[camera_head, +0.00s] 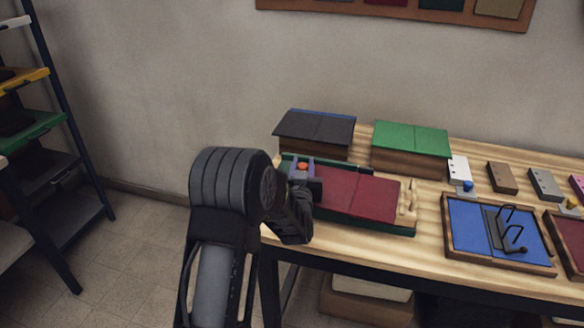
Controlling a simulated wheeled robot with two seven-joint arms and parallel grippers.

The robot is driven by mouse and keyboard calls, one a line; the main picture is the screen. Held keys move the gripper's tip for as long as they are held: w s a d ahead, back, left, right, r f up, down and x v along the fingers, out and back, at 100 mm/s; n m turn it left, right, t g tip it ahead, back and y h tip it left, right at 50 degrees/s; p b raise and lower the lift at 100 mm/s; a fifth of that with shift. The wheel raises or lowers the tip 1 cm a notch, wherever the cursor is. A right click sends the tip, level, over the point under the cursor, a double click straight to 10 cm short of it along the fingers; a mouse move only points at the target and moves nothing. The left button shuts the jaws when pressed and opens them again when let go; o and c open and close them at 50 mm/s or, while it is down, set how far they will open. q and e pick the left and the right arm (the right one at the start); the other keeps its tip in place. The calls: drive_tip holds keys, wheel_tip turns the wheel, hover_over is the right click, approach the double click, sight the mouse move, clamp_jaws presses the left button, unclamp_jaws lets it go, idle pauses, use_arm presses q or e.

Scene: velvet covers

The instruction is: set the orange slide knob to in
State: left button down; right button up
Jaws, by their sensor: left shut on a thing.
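The orange slide knob (302,167) is a small orange piece at the left end of a device with a dark red top (362,193) and a green base. My left gripper (304,178) is at the knob, reaching in from the left over the table's left end. It is shut on the orange slide knob, though its wrist and fingers hide most of the contact. How far the knob sits along its slide cannot be told. My right gripper does not show.
Behind the device stand a black-topped box (315,127) and a green-topped box (411,138). To the right lie a blue tray (468,222) with dark wire hooks and several small blocks with knobs. The wooden table (420,256) has a bare strip along its front edge.

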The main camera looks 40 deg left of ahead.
use_arm(q)
drive_tip(key=shift+d, duration=0.15)
drive_tip(key=c, duration=1.1)
unclamp_jaws()
drive_tip(key=shift+o, duration=0.2)
drive_tip(key=b+v, duration=0.1)
drive_tip(key=v, duration=0.6)
drive_tip(key=shift+s+d, duration=0.2)
drive_tip(key=shift+s, duration=0.1)
